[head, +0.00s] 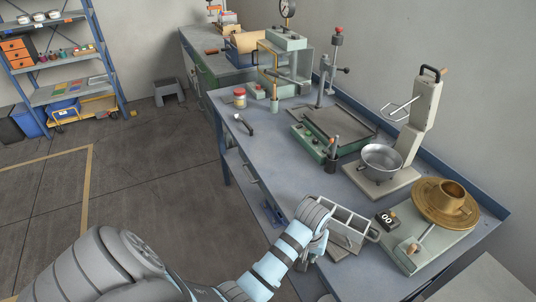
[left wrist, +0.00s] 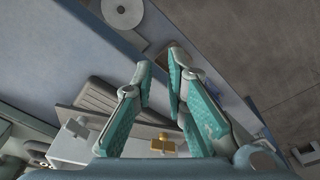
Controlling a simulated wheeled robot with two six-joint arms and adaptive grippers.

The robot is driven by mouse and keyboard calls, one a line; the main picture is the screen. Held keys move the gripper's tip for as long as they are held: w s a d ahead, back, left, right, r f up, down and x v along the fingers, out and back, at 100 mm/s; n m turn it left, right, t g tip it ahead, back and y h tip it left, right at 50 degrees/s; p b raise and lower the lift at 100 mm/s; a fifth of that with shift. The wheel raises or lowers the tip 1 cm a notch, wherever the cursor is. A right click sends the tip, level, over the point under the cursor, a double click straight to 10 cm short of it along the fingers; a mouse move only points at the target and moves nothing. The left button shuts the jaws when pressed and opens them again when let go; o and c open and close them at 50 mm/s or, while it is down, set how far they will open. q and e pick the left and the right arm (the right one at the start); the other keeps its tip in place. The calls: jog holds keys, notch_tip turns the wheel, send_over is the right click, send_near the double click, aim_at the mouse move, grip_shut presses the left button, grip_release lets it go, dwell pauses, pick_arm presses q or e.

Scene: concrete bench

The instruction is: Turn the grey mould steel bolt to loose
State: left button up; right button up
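A light grey steel mould (head: 352,222) with open compartments sits near the front edge of the bench, close to my left gripper (head: 318,248). In the left wrist view, a grey block (left wrist: 95,152), which looks like part of the mould, shows at the lower left. A small grey T-shaped bolt (left wrist: 76,127) and a brass-coloured one (left wrist: 163,144) stand on its edge. My left gripper (left wrist: 159,75) is open and empty, its teal-padded fingers apart. The brass bolt shows between the fingers' bases; the grey one is left of them. My right gripper is out of view.
Right of the mould are a black counter (head: 387,217), a grey-green base with a brass dish (head: 425,205) and a stand with a metal bowl (head: 382,160). A green machine (head: 330,130) stands behind. The bench's left front part (head: 275,165) is fairly clear.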

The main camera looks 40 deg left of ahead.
pick_arm(q)
jog(key=s+a+f+m, duration=0.1)
jog(key=s+f, duration=0.5)
jog(key=f, duration=0.3)
jog(key=s+a+f+m+b, duration=0.1)
jog(key=s+a+f, duration=0.1)
jog(key=s+f, duration=0.4)
notch_tip(320, 180, down, 4)
jog(key=shift+s+a+r+m, duration=0.25)
jog(key=shift+s+m, duration=0.15)
